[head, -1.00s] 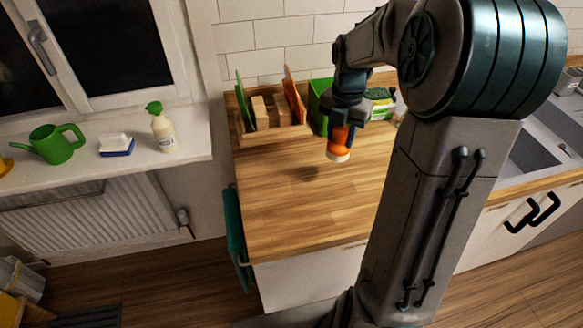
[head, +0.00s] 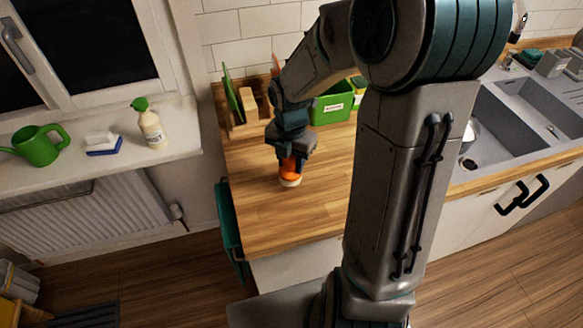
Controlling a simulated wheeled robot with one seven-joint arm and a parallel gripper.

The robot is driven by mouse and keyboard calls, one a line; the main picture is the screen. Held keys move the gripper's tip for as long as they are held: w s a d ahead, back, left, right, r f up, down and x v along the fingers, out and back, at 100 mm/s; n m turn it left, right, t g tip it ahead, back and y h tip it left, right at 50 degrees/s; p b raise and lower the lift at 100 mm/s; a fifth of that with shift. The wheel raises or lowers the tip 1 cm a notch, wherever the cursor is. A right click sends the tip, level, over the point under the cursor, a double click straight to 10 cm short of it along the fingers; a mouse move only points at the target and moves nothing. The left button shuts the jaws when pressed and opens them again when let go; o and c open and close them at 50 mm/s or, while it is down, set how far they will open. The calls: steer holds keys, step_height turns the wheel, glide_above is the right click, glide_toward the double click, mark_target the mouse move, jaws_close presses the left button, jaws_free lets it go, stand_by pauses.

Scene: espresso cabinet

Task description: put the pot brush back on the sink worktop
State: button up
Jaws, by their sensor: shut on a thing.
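The pot brush (head: 290,176) has an orange body and a pale round base. It is upright in my gripper (head: 290,160), which is shut on its upper part. The brush is at or just above the wooden sink worktop (head: 268,218); I cannot tell for certain whether its base touches the wood. My gripper's fingers hide the top of the brush.
A wooden rack (head: 243,128) with boards and a green labelled box (head: 332,107) stand at the back of the worktop. The sink (head: 500,130) is at the right. The worktop's front and left are clear. A teal towel (head: 228,222) hangs at its left edge.

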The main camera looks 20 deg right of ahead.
mark_target(291, 170)
steer(key=shift+f, duration=1.7)
steer(key=shift+f, duration=0.1)
steer(key=o, duration=1)
steer(key=shift+c, duration=0.2)
